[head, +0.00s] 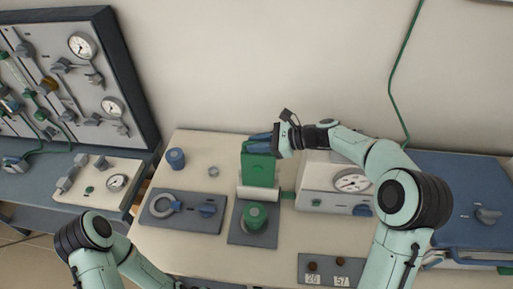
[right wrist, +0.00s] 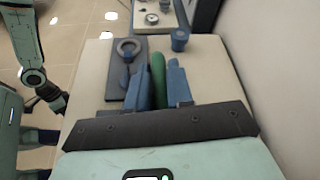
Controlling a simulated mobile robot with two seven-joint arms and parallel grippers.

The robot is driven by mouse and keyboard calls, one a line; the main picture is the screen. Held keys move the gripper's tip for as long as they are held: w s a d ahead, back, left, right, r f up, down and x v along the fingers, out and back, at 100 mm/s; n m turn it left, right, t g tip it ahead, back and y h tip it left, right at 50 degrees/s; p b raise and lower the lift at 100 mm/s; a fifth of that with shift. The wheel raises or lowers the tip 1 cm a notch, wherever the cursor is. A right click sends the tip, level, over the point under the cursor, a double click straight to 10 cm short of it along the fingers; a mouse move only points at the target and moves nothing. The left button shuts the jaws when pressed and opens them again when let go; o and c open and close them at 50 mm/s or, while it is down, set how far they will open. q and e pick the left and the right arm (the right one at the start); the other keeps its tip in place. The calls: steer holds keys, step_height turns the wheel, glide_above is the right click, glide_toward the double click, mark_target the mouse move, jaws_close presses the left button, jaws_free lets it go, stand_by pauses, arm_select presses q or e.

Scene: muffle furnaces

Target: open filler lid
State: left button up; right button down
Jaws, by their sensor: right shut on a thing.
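The green filler lid (head: 258,172) stands upright as a flat panel behind a white cylindrical part (head: 258,193). A round green knob (head: 255,215) sits in front of that part on a dark grey plate (head: 240,237). My right gripper (head: 262,143) reaches in from the right and is shut on the lid's upper edge. In the right wrist view the green edge (right wrist: 158,80) sits between its two blue fingers. My left arm is at the lower left; its small dark gripper (right wrist: 50,96) shows in the right wrist view, too small to read its jaws.
A grey plate with a ring and blue handle (head: 183,211) and a blue cup (head: 176,158) are left of the lid. A white gauge box (head: 325,190) stands close to its right, beneath my right arm. A gauge panel (head: 75,75) is at the far left.

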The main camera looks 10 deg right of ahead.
steer(key=shift+w+d, duration=0.1)
steer(key=shift+w, duration=0.15)
steer(key=c, duration=1.4)
jaws_free()
steer(key=shift+d, duration=0.1)
steer(key=v, duration=1.3)
steer(key=shift+d, duration=0.15)
